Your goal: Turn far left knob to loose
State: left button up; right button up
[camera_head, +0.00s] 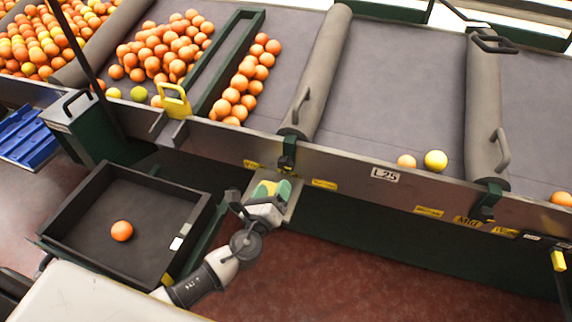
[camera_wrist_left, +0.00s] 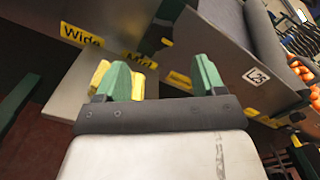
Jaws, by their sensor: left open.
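My left gripper (camera_head: 273,189) reaches up to the front panel of the sorting machine and is open. Its two green fingers are spread in the left wrist view (camera_wrist_left: 160,72). A yellow knob (camera_head: 265,187) shows at the fingers; in the left wrist view the yellow knob (camera_wrist_left: 101,74) is partly hidden behind the left-hand finger, with yellow on both sides of it. I cannot tell whether they touch. Yellow labels, one reading "Wide" (camera_wrist_left: 82,36) and one "Mid" (camera_wrist_left: 138,59), are on the panel. My right gripper is not in view.
A black crate (camera_head: 62,205) with one orange (camera_head: 122,231) stands left of my arm. The machine's metal front rail (camera_head: 340,170) runs behind the gripper. Another yellow knob (camera_head: 558,261) is at the far right. Open reddish floor (camera_head: 330,275) lies right of the arm.

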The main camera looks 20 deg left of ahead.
aim_at(283, 167)
pick_arm(q)
jog(key=w, duration=0.8)
jog(key=shift+w+d, duration=0.1)
jog(key=shift+w, duration=0.3)
jog(key=c, duration=0.9)
